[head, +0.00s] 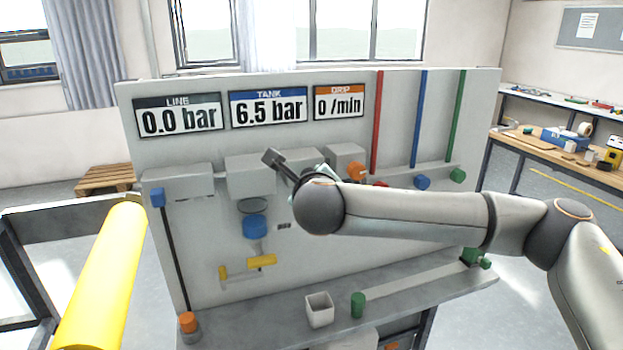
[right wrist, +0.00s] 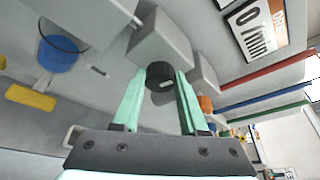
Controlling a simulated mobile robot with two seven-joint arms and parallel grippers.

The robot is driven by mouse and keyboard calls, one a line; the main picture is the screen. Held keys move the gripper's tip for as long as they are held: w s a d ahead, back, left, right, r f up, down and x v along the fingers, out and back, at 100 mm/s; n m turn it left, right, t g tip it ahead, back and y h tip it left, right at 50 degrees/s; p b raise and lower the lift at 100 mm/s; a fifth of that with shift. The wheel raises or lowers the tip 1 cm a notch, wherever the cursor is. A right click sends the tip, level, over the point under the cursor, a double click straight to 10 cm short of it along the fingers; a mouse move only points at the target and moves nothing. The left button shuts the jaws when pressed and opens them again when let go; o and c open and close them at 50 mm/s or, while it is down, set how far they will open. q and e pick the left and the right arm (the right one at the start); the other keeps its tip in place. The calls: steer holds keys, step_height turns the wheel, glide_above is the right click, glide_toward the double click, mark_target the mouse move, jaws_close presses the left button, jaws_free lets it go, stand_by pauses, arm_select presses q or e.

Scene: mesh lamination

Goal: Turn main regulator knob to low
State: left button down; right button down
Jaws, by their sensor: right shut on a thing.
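A dark round knob (right wrist: 160,72) on the front of a grey box shows between my right fingers in the right wrist view. It has a small light mark, and its setting cannot be read. My right gripper (right wrist: 161,88) has its teal fingers shut on this knob, one on each side. In the head view my right gripper (head: 325,173) is at the panel's middle, mostly behind my wrist, which hides the knob. The LINE display (head: 180,120) reads 0.0 bar. The TANK display (head: 268,107) reads 6.5 bar. My left gripper is not in view.
A blue bowl-like part (head: 256,227) and a yellow handle (head: 262,262) are left of my right wrist. The DRIP display (head: 339,102) reads 0 /min. A white cup (head: 319,309) and a green cylinder (head: 358,305) stand on the ledge. Red, blue and green pipes run up the panel's right side.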

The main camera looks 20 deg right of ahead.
steer(key=shift+n+t+h, duration=0.3)
steer(key=shift+n+h, duration=0.2)
steer(key=shift+n, duration=0.4)
steer(key=shift+c, duration=2.2)
jaws_free()
steer(key=b+v, duration=0.2)
steer(key=v, duration=1)
steer(key=shift+s+a, duration=0.2)
steer(key=shift+s, duration=0.05)
